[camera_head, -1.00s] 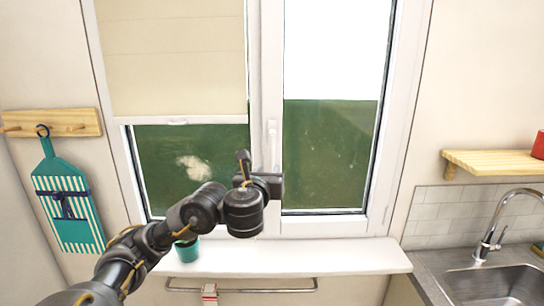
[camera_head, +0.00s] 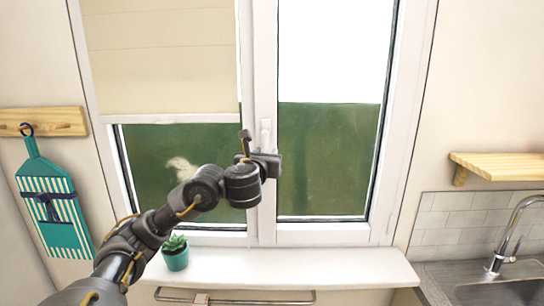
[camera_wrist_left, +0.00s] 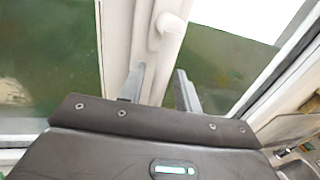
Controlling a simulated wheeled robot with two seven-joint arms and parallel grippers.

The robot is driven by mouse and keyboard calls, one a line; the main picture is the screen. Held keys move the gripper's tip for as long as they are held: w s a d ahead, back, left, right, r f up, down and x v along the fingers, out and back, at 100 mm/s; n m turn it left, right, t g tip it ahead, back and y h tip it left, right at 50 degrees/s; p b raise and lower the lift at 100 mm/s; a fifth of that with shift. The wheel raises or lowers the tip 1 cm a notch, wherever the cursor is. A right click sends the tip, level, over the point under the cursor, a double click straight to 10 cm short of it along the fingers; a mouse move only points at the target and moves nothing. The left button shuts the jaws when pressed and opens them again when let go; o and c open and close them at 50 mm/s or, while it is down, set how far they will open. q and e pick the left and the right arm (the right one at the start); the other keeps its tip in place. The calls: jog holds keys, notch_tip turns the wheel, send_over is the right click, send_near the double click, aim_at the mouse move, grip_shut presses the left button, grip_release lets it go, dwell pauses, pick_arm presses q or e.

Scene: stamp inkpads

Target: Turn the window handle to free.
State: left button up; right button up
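The white window handle (camera_head: 266,132) is on the middle frame post between the two panes. It looks upright, with its lower part hidden behind my left gripper. My left gripper (camera_head: 268,160) is in front of the post, just below the visible part of the handle; its fingertips are hard to make out there. In the left wrist view, the handle (camera_wrist_left: 170,22) is at the top centre, beyond the fingers. There my left gripper (camera_wrist_left: 160,85) has its two fingers apart with nothing held between them. My right gripper is in neither view.
A white sill (camera_head: 320,268) runs under the window, with a potted plant (camera_head: 176,254) below my left arm. A cream blind (camera_head: 160,55) covers the upper left pane. A wooden shelf (camera_head: 500,166) and sink (camera_head: 505,292) are at right.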

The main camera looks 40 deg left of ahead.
pick_arm(q)
jog(key=shift+w+a, duration=0.1)
jog(key=shift+w, duration=0.05)
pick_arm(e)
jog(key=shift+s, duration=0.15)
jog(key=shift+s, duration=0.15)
pick_arm(q)
grip_shut()
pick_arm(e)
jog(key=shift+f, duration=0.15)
